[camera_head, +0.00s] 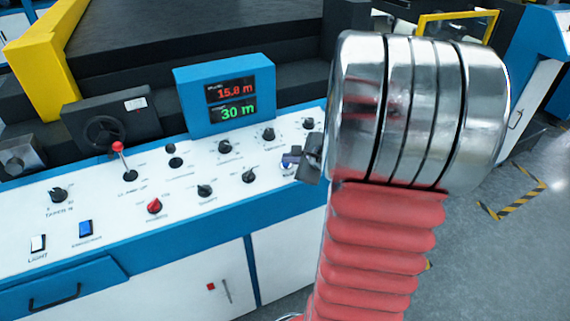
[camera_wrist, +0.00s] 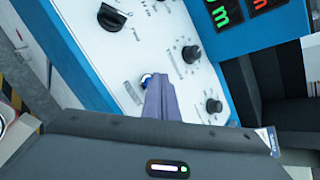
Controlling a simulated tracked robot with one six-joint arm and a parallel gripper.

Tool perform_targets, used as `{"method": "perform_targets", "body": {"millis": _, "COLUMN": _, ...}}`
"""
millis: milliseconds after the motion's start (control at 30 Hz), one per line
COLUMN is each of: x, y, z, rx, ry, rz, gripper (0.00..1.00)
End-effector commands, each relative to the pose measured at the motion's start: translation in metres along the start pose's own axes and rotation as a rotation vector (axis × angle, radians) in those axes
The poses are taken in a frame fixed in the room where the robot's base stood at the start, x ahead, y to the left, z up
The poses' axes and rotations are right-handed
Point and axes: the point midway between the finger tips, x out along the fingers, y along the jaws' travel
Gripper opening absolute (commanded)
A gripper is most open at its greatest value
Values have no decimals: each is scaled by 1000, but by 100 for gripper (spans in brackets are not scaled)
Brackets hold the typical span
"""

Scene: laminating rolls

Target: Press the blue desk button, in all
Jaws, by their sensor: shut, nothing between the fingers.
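A small round blue button (camera_wrist: 146,79) with a pale ring is on the white panel in the wrist view, partly covered by my fingers. In the head view its pale ring (camera_head: 287,169) shows just below my fingertips. My gripper (camera_head: 290,158) is shut and empty at the right end of the panel, left of my large metal wrist. In the wrist view the closed grey fingers (camera_wrist: 157,80) point at the button and their tips overlap its edge. I cannot tell whether the tips touch it or how far it is pressed.
Several black knobs (camera_head: 224,147) stand around the button. A blue display box (camera_head: 229,95) reading 15.8 m and 30 m rises behind.

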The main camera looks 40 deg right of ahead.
Motion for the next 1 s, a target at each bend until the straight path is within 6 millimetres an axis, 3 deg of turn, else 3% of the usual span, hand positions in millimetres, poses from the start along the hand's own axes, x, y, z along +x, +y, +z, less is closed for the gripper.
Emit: {"method": "perform_targets", "body": {"millis": 1000, "x": 5, "y": 4, "z": -4, "rx": 0, "ry": 0, "rz": 0, "gripper": 0}}
